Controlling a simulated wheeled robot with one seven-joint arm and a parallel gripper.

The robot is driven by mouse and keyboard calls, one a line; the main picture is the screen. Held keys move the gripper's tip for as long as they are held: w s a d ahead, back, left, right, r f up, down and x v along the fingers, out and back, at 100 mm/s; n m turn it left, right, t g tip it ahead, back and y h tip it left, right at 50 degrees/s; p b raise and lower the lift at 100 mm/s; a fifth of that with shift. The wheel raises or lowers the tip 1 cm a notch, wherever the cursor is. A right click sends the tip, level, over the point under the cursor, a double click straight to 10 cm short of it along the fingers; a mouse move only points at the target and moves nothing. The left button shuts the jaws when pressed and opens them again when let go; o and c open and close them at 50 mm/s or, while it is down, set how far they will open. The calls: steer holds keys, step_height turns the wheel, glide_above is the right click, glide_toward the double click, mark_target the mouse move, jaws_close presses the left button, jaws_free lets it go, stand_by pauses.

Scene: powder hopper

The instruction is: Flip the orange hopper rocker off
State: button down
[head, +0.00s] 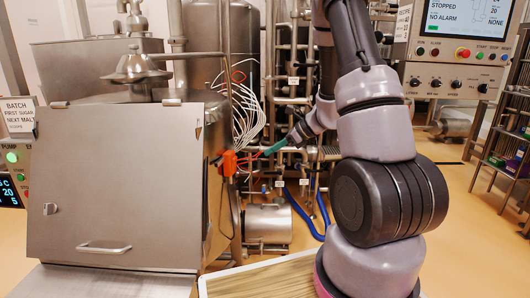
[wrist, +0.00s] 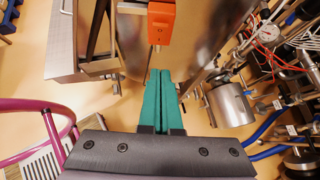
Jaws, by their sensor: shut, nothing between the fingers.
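The orange hopper rocker switch (head: 229,163) is on the right side of the steel hopper cabinet, at its front edge. In the wrist view the orange body (wrist: 161,22) is at the top centre, just beyond the fingertips. My gripper (head: 264,154) reaches in from the right with its green fingers pointing at the orange part. In the wrist view my gripper (wrist: 159,72) has both fingers together, with nothing between them. A small gap shows between the fingertips and the orange body there. I cannot tell which way the rocker is tipped.
The steel hopper cabinet (head: 115,190) fills the left, with a handle on its closed door. White cables (head: 245,115), pipes and a steel cylinder (head: 268,222) stand behind the fingers. A control panel (head: 455,50) is at upper right. A pale board edge (head: 258,278) is below.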

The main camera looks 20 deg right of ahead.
mark_target(236, 161)
steer(key=shift+w+a+f, duration=0.75)
steer(key=shift+w+a, duration=0.2)
steer(key=shift+a, duration=0.5)
steer(key=shift+w+a+f, duration=0.75)
steer(key=shift+w+a, duration=0.25)
steer(key=shift+a, duration=0.4)
steer(key=shift+w+a+f, duration=0.75)
steer(key=shift+w+a, duration=0.2)
steer(key=shift+a, duration=0.5)
steer(key=shift+w+a+r, duration=0.15)
steer(key=shift+w+a, duration=0.05)
steer(key=shift+a, duration=0.1)
steer(key=shift+r, duration=0.8)
